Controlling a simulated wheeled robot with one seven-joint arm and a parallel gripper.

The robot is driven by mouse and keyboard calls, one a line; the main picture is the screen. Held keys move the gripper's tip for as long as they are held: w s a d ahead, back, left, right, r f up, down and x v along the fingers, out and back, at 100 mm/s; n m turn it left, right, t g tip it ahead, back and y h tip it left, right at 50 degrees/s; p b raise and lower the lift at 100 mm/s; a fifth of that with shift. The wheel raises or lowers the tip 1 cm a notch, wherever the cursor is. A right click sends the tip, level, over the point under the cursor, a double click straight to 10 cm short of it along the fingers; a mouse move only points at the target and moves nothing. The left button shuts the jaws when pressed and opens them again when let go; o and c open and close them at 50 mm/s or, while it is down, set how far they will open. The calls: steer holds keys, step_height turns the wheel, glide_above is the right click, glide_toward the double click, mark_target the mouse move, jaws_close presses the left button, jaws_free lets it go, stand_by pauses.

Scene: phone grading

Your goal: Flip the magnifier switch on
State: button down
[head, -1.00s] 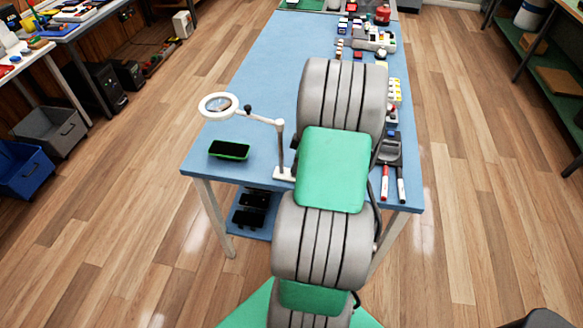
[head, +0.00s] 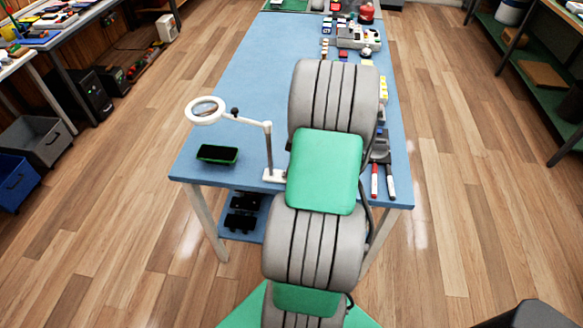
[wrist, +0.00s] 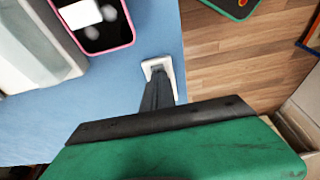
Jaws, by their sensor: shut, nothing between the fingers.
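The magnifier (head: 206,110) stands at the near left of the blue table, its white ring lens out over the table on a thin arm. A dark knob (head: 235,112) sits on that arm. The post rises from a white base (head: 272,175) near the front edge. I cannot make out the switch. In the head view my own arm hides my gripper. In the wrist view my gripper (wrist: 157,76) appears as a narrow dark form, shut and empty. A white piece shows around its tip; I cannot tell whether it touches.
Red and white pens (head: 375,181) lie at the right front edge. The table's left middle (head: 250,70) is clear.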

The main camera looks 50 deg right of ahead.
steer(key=v, duration=1.3)
steer(key=shift+r, duration=0.35)
steer(key=x, duration=0.8)
steer(key=w+x, duration=0.1)
steer(key=x, duration=0.3)
steer(key=shift+w+a+f+b, duration=0.15)
steer(key=shift+a+f+b, duration=0.05)
steer(key=shift+a+b, duration=0.2)
steer(key=shift+w+f, duration=0.1)
steer(key=shift+f, duration=0.5)
